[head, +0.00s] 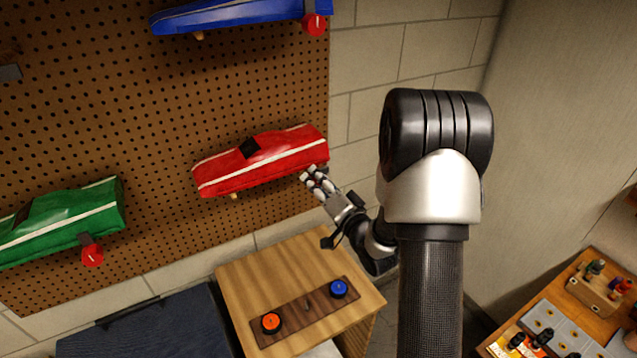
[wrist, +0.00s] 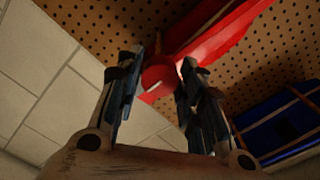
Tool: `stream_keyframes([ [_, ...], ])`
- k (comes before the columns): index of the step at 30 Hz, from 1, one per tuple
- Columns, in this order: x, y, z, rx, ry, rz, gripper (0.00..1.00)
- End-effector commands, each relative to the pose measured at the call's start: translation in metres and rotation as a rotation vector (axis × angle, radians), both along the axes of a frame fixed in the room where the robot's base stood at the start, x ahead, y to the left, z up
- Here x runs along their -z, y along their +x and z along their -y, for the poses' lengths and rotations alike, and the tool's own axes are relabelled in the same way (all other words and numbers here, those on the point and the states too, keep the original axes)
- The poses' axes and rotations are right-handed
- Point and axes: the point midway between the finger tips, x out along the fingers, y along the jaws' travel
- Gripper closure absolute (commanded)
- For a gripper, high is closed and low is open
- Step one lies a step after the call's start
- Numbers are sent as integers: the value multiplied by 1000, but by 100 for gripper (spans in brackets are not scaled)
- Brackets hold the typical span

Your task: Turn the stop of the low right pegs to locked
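A red car body (head: 262,160) rests on the low right pegs of the pegboard; one wooden peg end (head: 234,196) shows below it. My gripper (head: 310,175) is at the car's right end, where it hides the stop in the head view. In the wrist view, the stop's round red knob (wrist: 158,79) shows between the two fingers of my gripper (wrist: 163,66), below the red car (wrist: 215,38). The fingers stand apart, one on each side of the knob. I cannot tell whether either touches it.
A green car (head: 60,222) with a red stop (head: 92,254) hangs at left, and a blue car (head: 235,14) with its stop (head: 315,24) hangs above. A wooden cabinet (head: 235,275) with orange and blue knobs stands below. A workbench (head: 500,345) with small parts is at right.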

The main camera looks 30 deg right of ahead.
Motion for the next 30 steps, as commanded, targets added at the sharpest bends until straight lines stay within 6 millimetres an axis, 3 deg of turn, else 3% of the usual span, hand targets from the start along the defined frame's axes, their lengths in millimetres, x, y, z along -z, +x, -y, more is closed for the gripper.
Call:
stream_keyframes([
  [12,0,0,0,0,0,0,94],
  [22,1,0,0,0,-56,4,94],
  [30,4,0,0,0,-238,12,94],
])
